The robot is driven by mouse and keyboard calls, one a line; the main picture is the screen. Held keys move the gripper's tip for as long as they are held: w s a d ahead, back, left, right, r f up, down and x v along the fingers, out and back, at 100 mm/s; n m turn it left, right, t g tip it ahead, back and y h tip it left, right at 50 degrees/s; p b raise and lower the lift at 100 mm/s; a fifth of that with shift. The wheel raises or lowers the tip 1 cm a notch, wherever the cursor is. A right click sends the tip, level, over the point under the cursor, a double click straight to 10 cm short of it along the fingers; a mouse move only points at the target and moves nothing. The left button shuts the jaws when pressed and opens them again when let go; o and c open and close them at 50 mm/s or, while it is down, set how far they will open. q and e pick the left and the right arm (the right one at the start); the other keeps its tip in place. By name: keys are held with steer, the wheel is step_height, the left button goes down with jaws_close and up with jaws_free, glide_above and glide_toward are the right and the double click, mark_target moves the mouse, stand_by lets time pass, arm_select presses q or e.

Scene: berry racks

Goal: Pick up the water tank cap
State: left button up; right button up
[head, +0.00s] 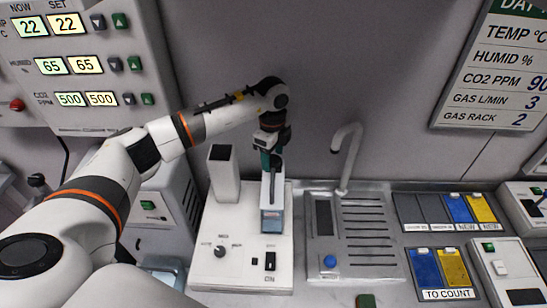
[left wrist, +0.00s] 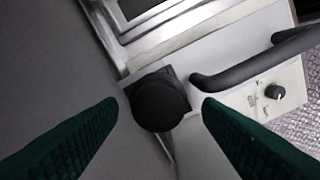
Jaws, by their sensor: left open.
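The water tank cap (left wrist: 160,103) is round and black and sits on a dark square base. In the left wrist view it lies between and beyond the green fingertips of my left gripper, with a gap on each side. In the head view my left gripper (head: 270,161) hangs over the back of the white machine, above the upright tank (head: 271,218) with its bluish lower part. The gripper is open and empty. The cap is hidden behind the gripper in the head view. My right gripper is not in view.
The white machine (head: 222,273) has a knob, a switch and a tall block (head: 223,176) left of the tank. A dark curved handle (left wrist: 245,75) is close beside the cap. A sink (head: 352,255) with a tall tap (head: 345,158) stands to the right. The wall is close behind.

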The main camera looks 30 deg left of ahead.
arm_select(q)
steer(key=shift+w+f, duration=0.1)
steer(key=shift+f, duration=0.05)
steer(key=shift+c, duration=0.2)
steer(key=c, duration=1)
